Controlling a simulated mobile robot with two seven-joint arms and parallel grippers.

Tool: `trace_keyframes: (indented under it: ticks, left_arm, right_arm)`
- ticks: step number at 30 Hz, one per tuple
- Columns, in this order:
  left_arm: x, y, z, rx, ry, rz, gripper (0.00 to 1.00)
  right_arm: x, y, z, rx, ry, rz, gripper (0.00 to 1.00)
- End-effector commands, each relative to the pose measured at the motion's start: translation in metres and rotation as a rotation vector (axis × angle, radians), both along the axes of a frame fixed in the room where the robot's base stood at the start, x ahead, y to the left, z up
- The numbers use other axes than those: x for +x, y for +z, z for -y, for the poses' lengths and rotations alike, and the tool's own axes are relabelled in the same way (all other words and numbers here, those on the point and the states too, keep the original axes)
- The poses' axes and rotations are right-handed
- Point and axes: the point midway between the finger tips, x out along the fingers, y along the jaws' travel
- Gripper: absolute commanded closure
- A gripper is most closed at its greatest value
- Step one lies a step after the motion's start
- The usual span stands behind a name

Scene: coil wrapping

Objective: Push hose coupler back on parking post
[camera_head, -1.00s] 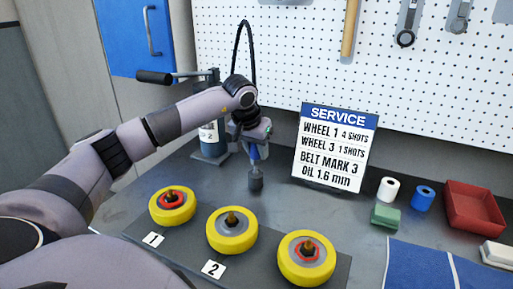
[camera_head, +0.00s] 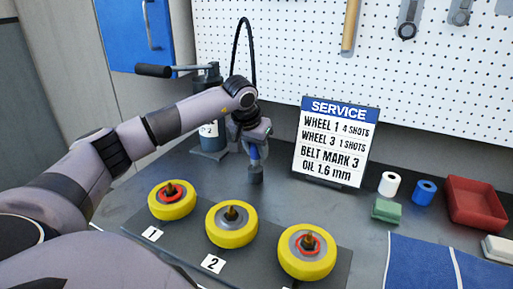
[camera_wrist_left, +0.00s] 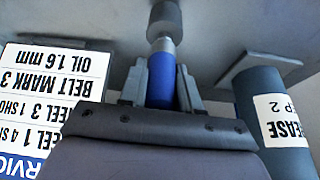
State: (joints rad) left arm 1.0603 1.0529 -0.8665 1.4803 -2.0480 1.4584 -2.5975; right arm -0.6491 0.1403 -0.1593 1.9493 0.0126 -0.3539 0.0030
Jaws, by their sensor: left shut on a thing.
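My left gripper (camera_head: 254,147) is shut on the blue hose coupler (camera_wrist_left: 161,82), which is upright and pointing down. The coupler's grey metal tip (camera_wrist_left: 161,45) meets or nearly meets the dark parking post (camera_wrist_left: 165,16) in the left wrist view. In the head view the post (camera_head: 255,175) stands on the bench directly below the coupler (camera_head: 254,153). How far the tip sits on the post cannot be told. My right gripper is not in view.
The grease pump (camera_head: 209,138) with its black hose (camera_head: 240,40) stands behind my left arm. The service sign (camera_head: 335,142) is to the right. Several yellow wheels (camera_head: 231,236) stand in front. A red tray (camera_head: 476,203) lies far right.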

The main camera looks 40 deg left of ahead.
Motion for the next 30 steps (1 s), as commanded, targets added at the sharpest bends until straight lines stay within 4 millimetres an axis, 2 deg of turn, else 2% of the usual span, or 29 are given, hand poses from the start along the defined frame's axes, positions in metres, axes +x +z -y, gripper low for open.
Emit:
trace_keyframes:
  ticks: [12, 13, 15, 16, 25, 30]
  left_arm:
    - [0.0, -0.011, 0.0, 0.0, 0.001, 0.001, 1.0]
    - [0.0, -0.011, 0.0, 0.0, 0.001, 0.002, 0.65]
    - [0.0, -0.01, 0.0, 0.0, 0.001, 0.001, 0.42]
    - [0.0, -0.01, 0.0, 0.0, 0.0, 0.001, 0.38]
    - [-0.001, -0.009, 0.0, 0.0, 0.0, 0.001, 0.38]
    - [-0.008, 0.01, 0.001, 0.001, 0.0, 0.005, 0.38]
  right_arm:
    - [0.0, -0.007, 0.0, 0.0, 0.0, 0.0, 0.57]
    - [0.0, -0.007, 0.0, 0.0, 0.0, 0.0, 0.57]
    - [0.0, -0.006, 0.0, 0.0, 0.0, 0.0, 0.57]
    - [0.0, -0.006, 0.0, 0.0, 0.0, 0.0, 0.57]
    - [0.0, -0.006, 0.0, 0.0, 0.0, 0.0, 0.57]
    - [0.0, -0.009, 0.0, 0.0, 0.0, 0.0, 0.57]
